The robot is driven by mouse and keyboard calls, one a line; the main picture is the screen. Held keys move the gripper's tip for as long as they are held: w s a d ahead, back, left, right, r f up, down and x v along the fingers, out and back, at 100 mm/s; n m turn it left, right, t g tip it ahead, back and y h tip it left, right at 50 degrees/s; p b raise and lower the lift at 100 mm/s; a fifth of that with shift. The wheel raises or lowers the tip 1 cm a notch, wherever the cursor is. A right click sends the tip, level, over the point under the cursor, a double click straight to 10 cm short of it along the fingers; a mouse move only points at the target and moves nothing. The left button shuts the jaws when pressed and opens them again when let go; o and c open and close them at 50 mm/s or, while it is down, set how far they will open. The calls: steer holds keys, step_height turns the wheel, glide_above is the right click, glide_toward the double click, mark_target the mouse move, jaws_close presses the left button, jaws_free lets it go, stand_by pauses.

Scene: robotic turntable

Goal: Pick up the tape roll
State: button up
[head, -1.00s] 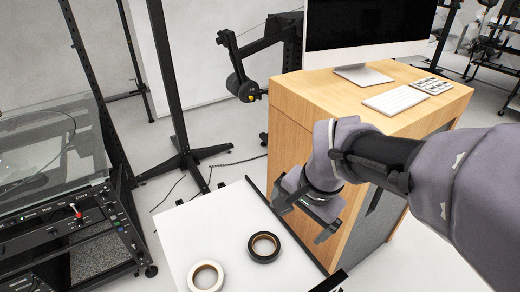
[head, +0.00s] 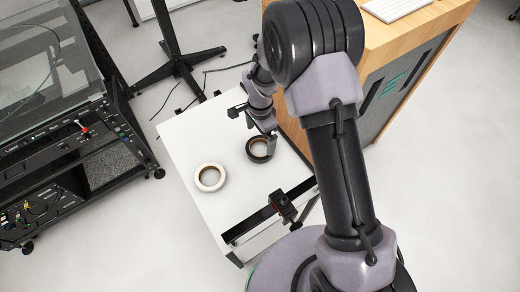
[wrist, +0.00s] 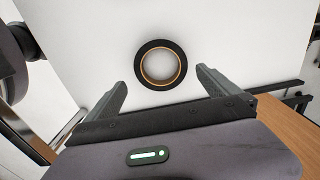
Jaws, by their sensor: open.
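A black tape roll (head: 254,154) with a brown inner core lies flat on the white table (head: 205,130). A white tape roll (head: 210,168) with a brown core lies to its left in the head view. My gripper (head: 252,124) is open and empty near the black roll, and part of it overlaps that roll's right edge in the head view. In the wrist view the black roll (wrist: 141,67) shows whole, just beyond and between the two spread fingers (wrist: 160,79). The fingers appear apart from it. The white roll is not in the wrist view.
A black rail with a clamp-like part (head: 283,203) runs along the table's front edge. A wooden cabinet (head: 405,45) stands right of the table. A black equipment rack (head: 95,150) stands to the left. The table's left part is clear.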

mark_target(260, 151)
step_height(260, 151, down, 7)
steer(key=shift+r+b, duration=0.1)
steer(key=shift+b, duration=0.85)
steer(key=shift+r, duration=0.15)
steer(key=shift+c, duration=0.7)
steer(key=c, duration=1)
